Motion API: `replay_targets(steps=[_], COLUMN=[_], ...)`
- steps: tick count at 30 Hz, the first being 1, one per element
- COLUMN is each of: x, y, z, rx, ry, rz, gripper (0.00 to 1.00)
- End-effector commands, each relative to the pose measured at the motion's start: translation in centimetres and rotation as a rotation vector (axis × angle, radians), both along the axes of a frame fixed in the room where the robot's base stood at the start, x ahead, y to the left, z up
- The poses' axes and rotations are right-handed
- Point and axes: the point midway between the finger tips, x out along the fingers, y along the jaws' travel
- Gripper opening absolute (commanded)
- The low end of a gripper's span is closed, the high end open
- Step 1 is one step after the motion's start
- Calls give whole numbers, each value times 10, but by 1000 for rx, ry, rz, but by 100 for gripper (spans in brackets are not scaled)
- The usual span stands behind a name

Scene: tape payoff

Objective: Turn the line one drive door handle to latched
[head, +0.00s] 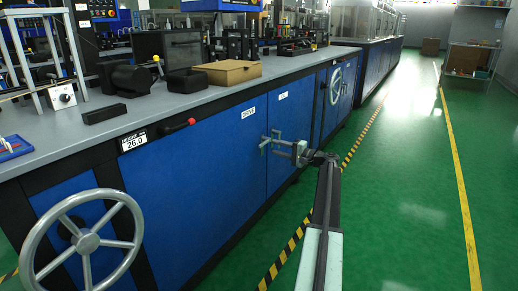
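The blue drive door (205,165), with a white label (248,112) reading as DRIVE, is closed flat in the front of the long bench. A small grey handle (264,146) shows near its right edge, by the seam with the neighbouring blue door (285,125). My gripper (275,141) reaches in from the right at the end of my arm and is right at this handle. The fingers and the handle overlap and are small, so I cannot tell whether they touch or whether the fingers are open. The handle's exact angle is also unclear.
A large grey handwheel (85,242) stands out at the front left, and another wheel (335,86) is farther along. A red-tipped lever (180,126) juts out below the worktop. A cardboard box (228,72) sits on top. The green floor (405,200) at right is clear.

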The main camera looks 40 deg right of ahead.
Motion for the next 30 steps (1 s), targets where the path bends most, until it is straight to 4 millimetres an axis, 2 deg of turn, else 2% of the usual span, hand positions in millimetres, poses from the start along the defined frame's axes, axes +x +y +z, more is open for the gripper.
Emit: replay_targets(steps=[12,20,21,24,25,30], x=[72,78,78,78,78,78], y=[21,25,25,25,25,25], z=[0,0,0,0,0,0], rx=[0,0,0,0,0,0], ry=[2,2,2,2,2,2], rz=[10,11,12,12,12,12], gripper=[36,36,31,3,0,0])
